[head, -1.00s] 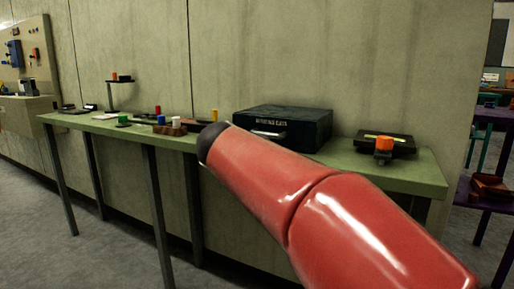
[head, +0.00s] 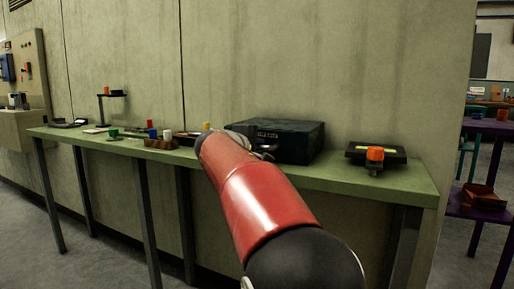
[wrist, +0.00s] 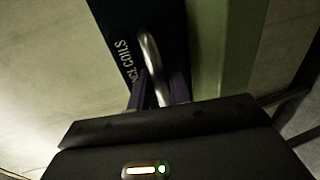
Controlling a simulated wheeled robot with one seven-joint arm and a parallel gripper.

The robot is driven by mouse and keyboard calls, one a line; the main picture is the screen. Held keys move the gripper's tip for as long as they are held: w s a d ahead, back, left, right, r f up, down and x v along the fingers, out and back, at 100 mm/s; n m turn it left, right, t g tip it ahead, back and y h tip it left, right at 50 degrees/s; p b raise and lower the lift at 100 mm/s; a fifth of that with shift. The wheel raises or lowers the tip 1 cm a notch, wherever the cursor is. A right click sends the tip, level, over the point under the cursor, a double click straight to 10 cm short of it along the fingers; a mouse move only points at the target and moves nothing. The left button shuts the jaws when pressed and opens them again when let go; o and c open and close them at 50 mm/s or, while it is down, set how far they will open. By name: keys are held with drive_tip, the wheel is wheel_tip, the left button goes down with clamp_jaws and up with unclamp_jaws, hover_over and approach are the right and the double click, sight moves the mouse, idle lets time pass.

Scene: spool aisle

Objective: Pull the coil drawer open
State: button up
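The coil drawer (head: 300,142) is a dark box with pale lettering on its front, standing on the green bench. In the wrist view its front (wrist: 122,25) shows part of the word "COILS" and a curved metal handle (wrist: 151,58). My gripper (wrist: 160,88) is right at the handle, with a purple finger on each side of it. I cannot tell whether the fingers press on the handle or stand apart from it. In the head view my red arm hides the fingers and part of the drawer's front.
The green bench (head: 330,178) runs along a concrete wall. A dark device with an orange block (head: 375,154) stands right of the drawer. Several small coloured blocks and a brown tray (head: 160,144) lie to the left. A purple shelf (head: 488,208) stands at the far right.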

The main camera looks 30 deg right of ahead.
clamp_jaws()
drive_tip(key=f+b+v, duration=0.1)
drive_tip(key=b+v, duration=0.1)
drive_tip(key=v, duration=0.4)
drive_tip(key=f+b+v, duration=0.2)
drive_tip(key=v, duration=0.5)
drive_tip(key=shift+s+a+b, duration=0.3)
drive_tip(key=shift+s+a, duration=0.05)
drive_tip(key=shift+a, duration=0.15)
drive_tip(key=shift+r, duration=0.1)
unclamp_jaws()
